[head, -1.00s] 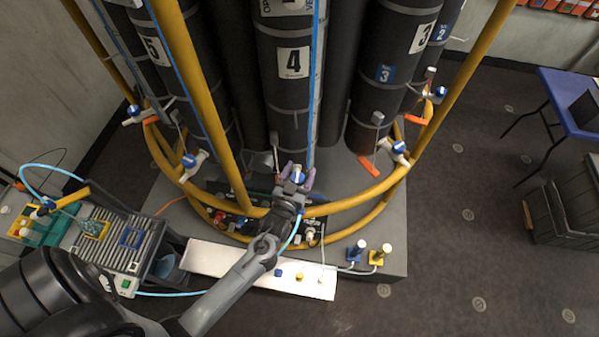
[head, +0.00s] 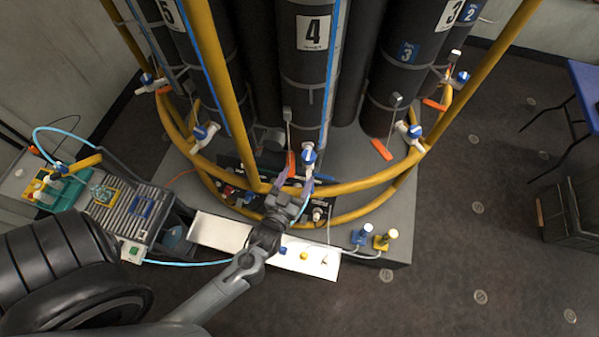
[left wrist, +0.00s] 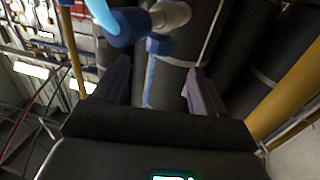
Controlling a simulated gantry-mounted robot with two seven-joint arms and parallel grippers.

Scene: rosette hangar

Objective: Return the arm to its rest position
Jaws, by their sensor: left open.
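My left gripper (head: 298,188) is in front of the yellow ring rail, just below the blue and white valve (head: 308,154) at black cylinder 4 (head: 308,75). Its two purple-grey fingers are apart, with nothing seen held between them. In the left wrist view the open fingers (left wrist: 155,85) frame the black cylinder. The blue fitting (left wrist: 125,28) with its pale blue hose and the whitish valve body lie just beyond the fingertips. My left arm reaches in from the lower left. My right gripper is not in view.
Yellow rails (head: 345,187) ring the cylinders close to the gripper. A white panel (head: 222,231) with small knobs lies under my arm. Blue and yellow fittings (head: 381,241) stand at the base corner. A ribbed case (head: 128,213) stands left. Open floor (head: 450,270) lies right.

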